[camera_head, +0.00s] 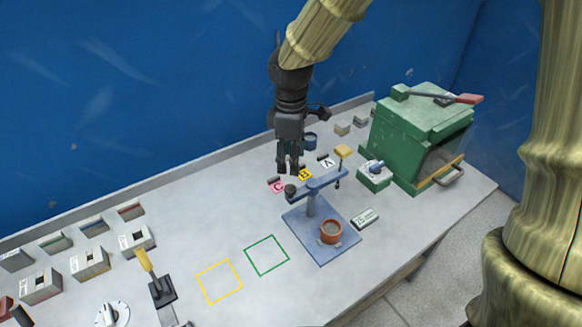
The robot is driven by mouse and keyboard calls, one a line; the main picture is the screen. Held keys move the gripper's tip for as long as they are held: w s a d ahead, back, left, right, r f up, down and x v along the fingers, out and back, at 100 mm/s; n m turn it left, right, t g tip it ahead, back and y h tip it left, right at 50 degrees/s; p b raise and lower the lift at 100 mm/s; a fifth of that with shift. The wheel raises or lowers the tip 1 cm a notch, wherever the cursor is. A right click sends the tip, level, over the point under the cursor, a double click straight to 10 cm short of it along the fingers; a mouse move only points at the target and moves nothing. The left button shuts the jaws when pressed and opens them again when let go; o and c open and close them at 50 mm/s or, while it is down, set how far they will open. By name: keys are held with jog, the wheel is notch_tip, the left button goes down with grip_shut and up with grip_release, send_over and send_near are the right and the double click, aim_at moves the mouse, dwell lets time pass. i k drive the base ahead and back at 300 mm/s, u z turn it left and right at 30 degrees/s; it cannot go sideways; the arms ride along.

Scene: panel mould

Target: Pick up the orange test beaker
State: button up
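The orange beaker (331,232) stands upright on the blue base plate (322,253) of a small stand, below the right part of the stand's arm. Its opening faces up. My gripper (288,169) points down above the back part of the bench, up and left of the beaker in the picture and well apart from it. Its two dark fingers are close together, and the gap between them is too small to judge. I see nothing orange at the fingers.
A green oven-like box (421,135) stands at the right. A blue cup (311,141) is behind my gripper. Bench around the green square outline (267,255) is clear.

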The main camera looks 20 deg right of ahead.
aim_at(331, 229)
jog(key=k, duration=1)
